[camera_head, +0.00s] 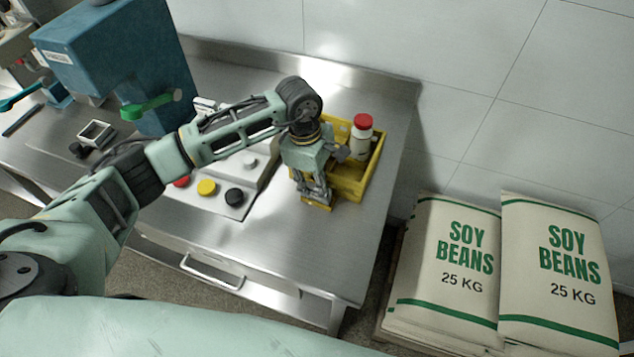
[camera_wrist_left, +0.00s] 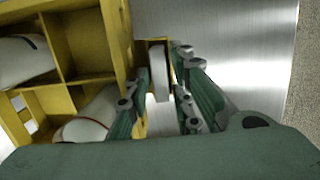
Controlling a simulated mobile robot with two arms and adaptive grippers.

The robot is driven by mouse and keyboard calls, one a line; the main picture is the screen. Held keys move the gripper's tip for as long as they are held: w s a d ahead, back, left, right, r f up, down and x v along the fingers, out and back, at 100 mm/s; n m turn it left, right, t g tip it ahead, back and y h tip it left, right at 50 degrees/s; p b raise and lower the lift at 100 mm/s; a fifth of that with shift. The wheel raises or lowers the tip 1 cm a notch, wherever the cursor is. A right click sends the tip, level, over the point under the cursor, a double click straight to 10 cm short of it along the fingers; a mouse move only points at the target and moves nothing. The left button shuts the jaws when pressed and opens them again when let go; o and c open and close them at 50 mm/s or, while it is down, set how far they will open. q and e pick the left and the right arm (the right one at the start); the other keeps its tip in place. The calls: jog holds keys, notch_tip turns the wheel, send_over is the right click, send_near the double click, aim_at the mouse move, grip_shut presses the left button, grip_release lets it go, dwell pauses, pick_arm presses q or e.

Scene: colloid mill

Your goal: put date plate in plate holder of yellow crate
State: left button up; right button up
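The yellow crate (camera_head: 349,188) stands near the right end of the steel table. In the left wrist view its divided compartments (camera_wrist_left: 88,66) fill the left side. My left gripper (camera_head: 318,196) points down at the crate's front side, over a small yellow part, apparently the plate holder; this also shows in the left wrist view (camera_wrist_left: 154,42). A pale upright strip, apparently the date plate (camera_wrist_left: 160,74), stands at this holder between my fingers. The fingers are apart, with narrow gaps beside the strip. How deep it sits is unclear. My right gripper is not in view.
A white bottle with a red cap (camera_head: 361,137) stands in the crate. A control box with red, yellow and black buttons (camera_head: 207,188) is left of it. The blue mill (camera_head: 120,62) is further left. Soy bean sacks (camera_head: 450,262) lie beyond the table's right edge.

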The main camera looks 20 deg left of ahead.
aim_at(311, 184)
pick_arm(q)
jog(key=shift+r, duration=0.2)
jog(key=shift+w+a+r, duration=0.1)
jog(key=shift+r, duration=0.25)
notch_tip(311, 184, up, 11)
jog(key=a+b, duration=0.1)
jog(key=b, duration=0.2)
jog(key=shift+a+b, duration=0.3)
jog(key=shift+b, duration=0.1)
